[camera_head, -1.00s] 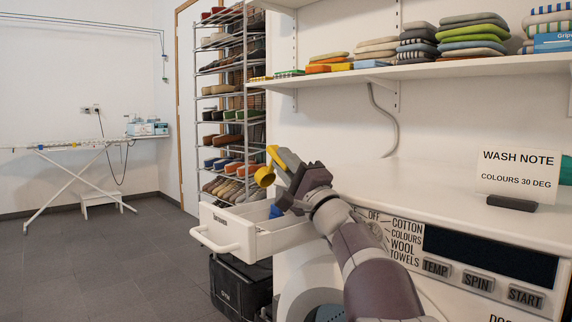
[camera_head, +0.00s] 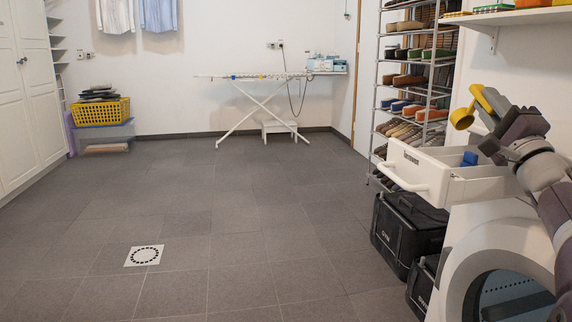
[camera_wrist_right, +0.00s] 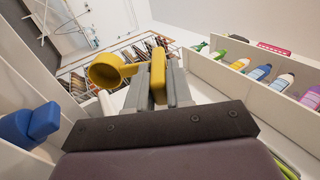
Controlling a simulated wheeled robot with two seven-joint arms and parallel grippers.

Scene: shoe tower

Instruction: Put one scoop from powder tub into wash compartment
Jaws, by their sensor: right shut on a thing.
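My right gripper (camera_head: 487,100) is shut on the handle of a yellow scoop (camera_head: 463,118), above the pulled-out white detergent drawer (camera_head: 405,172) of the washing machine. In the right wrist view the scoop cup (camera_wrist_right: 106,71) sticks out left of the fingers (camera_wrist_right: 158,78), apart from the drawer. Its contents cannot be made out. A blue piece (camera_head: 470,158) stands in the drawer and also shows in the right wrist view (camera_wrist_right: 30,124). The wash compartment cannot be told apart clearly. No powder tub can be made out. My left gripper is not in view.
The washing machine's round door (camera_head: 510,295) is below the drawer. Black bags (camera_head: 408,235) stand on the floor beside it. A shoe rack (camera_head: 415,80) rises behind the drawer. An ironing board (camera_head: 265,76) is at the back. Much of the floor (camera_head: 220,220) is clear.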

